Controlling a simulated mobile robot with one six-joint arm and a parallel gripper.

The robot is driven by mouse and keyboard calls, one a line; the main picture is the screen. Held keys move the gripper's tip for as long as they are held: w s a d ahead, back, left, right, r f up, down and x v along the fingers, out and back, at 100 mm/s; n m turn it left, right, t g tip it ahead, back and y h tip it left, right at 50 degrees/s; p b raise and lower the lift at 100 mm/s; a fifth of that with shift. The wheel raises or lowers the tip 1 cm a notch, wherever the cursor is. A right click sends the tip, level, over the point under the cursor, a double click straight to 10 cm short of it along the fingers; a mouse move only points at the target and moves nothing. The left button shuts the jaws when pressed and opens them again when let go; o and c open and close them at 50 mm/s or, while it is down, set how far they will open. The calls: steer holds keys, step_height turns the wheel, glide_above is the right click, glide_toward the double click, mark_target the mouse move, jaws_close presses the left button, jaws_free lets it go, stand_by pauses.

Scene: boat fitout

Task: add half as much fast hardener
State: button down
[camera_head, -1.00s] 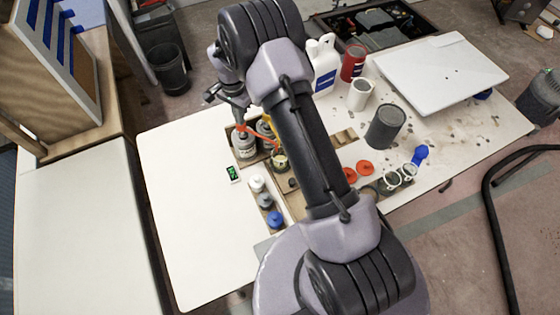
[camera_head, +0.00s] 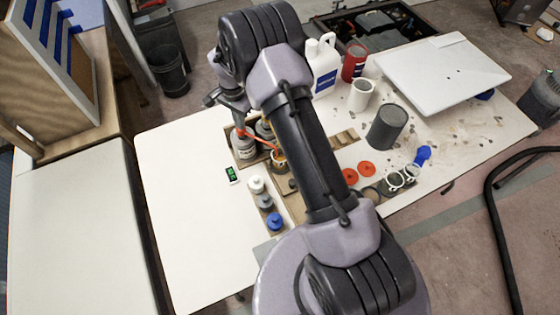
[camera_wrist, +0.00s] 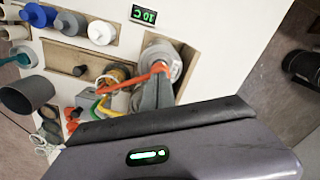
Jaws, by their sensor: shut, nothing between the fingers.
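Two pump cans stand in a wooden tray: a metal can (camera_head: 243,147) with a red spout (camera_head: 259,140) and another can (camera_head: 263,129) with a yellow spout (camera_wrist: 103,106). Which one holds the fast hardener cannot be read. A small cup (camera_head: 279,158) stands under the spout ends; it also shows in the wrist view (camera_wrist: 117,75). My gripper (camera_head: 239,116) is shut and empty, tips down over the red pump's head. In the wrist view its fingers (camera_wrist: 152,93) overlap the pump head; whether they touch it is unclear.
Three bottles with white, grey and blue caps (camera_head: 274,220) stand in a side tray near a small green display (camera_head: 232,175). The left tabletop is bare.

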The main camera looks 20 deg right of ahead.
steer(key=shift+r+p, duration=0.95)
steer(key=shift+r, duration=1.05)
step_height(320, 180, up, 3)
steer(key=shift+p, duration=0.85)
